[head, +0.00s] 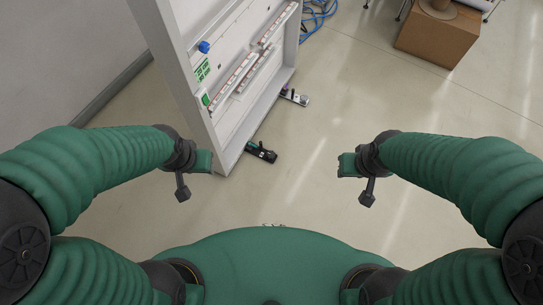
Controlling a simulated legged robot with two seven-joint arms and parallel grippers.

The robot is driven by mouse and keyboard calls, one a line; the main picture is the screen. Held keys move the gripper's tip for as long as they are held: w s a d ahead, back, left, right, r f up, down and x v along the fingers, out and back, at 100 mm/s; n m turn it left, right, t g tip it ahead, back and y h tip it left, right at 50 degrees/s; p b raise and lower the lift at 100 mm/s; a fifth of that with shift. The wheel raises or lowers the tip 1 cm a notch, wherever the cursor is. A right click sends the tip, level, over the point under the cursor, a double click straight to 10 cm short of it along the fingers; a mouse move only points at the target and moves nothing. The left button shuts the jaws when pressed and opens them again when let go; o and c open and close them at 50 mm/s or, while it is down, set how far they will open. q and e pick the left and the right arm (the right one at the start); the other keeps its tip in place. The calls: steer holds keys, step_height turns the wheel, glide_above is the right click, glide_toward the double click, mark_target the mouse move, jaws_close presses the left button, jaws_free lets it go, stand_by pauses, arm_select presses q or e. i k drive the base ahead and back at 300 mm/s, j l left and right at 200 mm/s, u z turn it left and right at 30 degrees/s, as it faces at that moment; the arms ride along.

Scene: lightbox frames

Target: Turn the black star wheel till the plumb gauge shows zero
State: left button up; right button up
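A tall white frame (178,62) stands upright at the upper left, with its open inner side facing right. A black foot or clamp (261,152) with a small green part sits on the floor at its near lower corner. I cannot tell whether the black star wheel is part of it. A round blue knob (204,47) and a green label (202,69) show on the frame. I cannot make out a plumb gauge. My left gripper (193,174) is in front of the frame's near edge in the picture. My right gripper (357,177) is over bare floor. Neither visibly holds anything; their finger openings are unclear.
A second foot (294,97), grey and black, sits at the frame's far lower corner. Blue cable (318,14) lies coiled behind it. A cardboard box (437,37) stands at the upper right. The floor between frame and box is clear. A grey wall (50,60) is at left.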

mark_target(270, 154)
steer(key=i+l+u, duration=0.1)
steer(key=l, duration=0.25)
steer(key=i+l+u, duration=0.1)
steer(key=l, duration=0.3)
steer(key=i+l+u, duration=0.1)
steer(key=i+l, duration=0.15)
steer(key=l, duration=0.15)
steer(key=i+l+u, duration=0.1)
steer(key=l, duration=0.3)
steer(key=i+l+u, duration=0.1)
steer(key=l, duration=0.3)
